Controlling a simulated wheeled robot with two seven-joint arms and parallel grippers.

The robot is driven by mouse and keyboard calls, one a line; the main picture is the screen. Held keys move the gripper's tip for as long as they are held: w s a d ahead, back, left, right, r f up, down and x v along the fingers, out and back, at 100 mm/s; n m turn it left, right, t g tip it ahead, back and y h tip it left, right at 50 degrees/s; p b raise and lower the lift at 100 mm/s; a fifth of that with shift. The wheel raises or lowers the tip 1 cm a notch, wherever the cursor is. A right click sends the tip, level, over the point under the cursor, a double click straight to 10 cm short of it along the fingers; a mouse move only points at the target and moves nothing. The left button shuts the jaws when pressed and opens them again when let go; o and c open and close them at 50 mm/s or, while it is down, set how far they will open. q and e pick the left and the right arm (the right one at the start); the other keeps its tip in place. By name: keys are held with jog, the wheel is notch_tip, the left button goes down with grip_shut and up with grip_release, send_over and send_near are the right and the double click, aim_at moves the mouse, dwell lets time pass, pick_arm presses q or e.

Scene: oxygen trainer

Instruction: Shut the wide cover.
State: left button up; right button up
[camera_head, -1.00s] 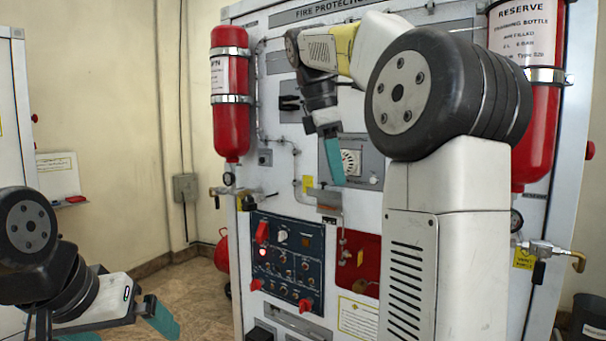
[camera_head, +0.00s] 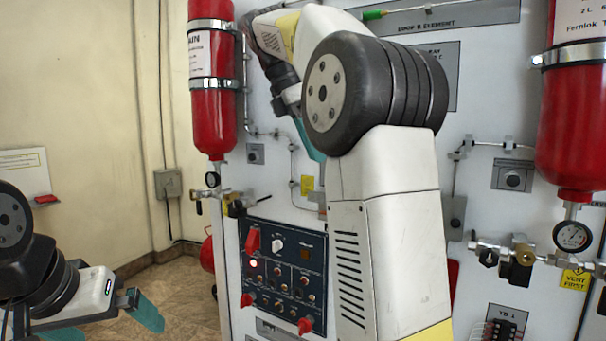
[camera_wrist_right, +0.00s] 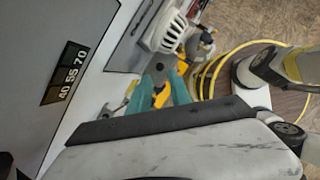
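The dark blue control panel (camera_head: 283,262) on the white cabinet carries several red guards or covers. A raised red one (camera_head: 252,241) is at its upper left, and a small red one (camera_head: 305,325) is at its lower right. I cannot tell for sure which is the wide cover. My right gripper (camera_head: 312,143) is above the panel, mostly hidden behind my arm. In the right wrist view its teal fingers (camera_wrist_right: 160,95) are apart, with nothing clearly held between them. My left gripper (camera_head: 103,325) is low at the left, its fingers apart and empty, away from the cabinet.
Red bottles hang at the left (camera_head: 211,75) and right (camera_head: 577,120) of the cabinet. Valve fittings (camera_head: 513,255) stick out at the right. My right arm hides the cabinet's middle. A yellow hose (camera_wrist_right: 213,70) lies on the floor in the right wrist view.

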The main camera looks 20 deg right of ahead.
jog(key=x, duration=0.6)
jog(key=shift+f, duration=0.1)
grip_shut()
